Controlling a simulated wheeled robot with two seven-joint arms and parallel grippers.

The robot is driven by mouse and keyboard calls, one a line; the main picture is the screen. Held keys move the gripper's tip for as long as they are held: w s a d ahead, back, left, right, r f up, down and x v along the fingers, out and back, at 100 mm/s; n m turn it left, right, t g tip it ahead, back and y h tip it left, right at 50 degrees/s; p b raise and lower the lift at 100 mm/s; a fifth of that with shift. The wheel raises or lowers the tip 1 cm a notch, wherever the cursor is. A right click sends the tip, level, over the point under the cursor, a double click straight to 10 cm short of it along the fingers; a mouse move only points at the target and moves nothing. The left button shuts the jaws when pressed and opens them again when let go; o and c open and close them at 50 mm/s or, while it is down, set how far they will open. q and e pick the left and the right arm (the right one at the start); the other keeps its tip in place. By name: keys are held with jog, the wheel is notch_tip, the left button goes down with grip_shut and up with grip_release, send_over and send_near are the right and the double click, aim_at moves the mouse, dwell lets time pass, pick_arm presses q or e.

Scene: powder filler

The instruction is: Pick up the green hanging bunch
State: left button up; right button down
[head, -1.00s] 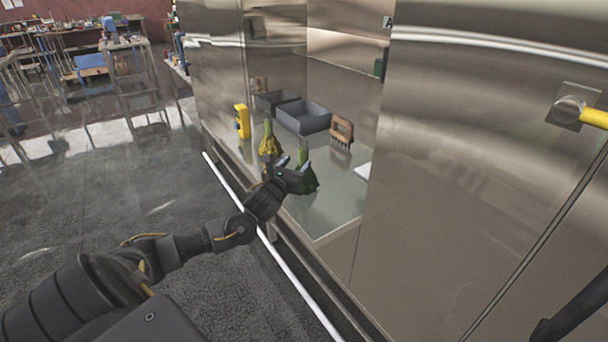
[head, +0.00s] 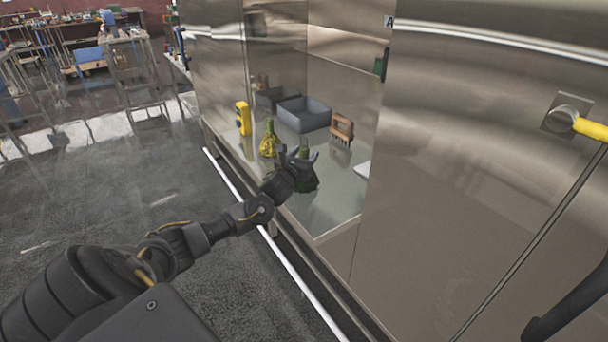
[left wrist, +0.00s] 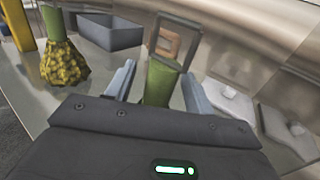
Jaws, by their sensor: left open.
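The green bunch (head: 308,181) stands on the metal shelf inside the steel cabinet, partly hidden behind my left gripper. My left gripper (head: 300,155) is open right at it, with its fingers around the upper part. In the left wrist view the green stem (left wrist: 158,82) stands upright between the two open fingers (left wrist: 157,88), with a gap on each side. The bunch's lower part is hidden there by the gripper body. My right gripper is not in view; only a dark piece of arm shows at the lower right in the head view.
A yellow bunch with a green top (head: 269,140) stands to the left of the green one. Behind are a yellow device (head: 243,118), a grey bin (head: 304,114) and a wooden brush (head: 342,130). The cabinet's steel wall closes the right side.

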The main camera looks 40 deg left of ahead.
pick_arm(q)
grip_shut()
dwell(0.3)
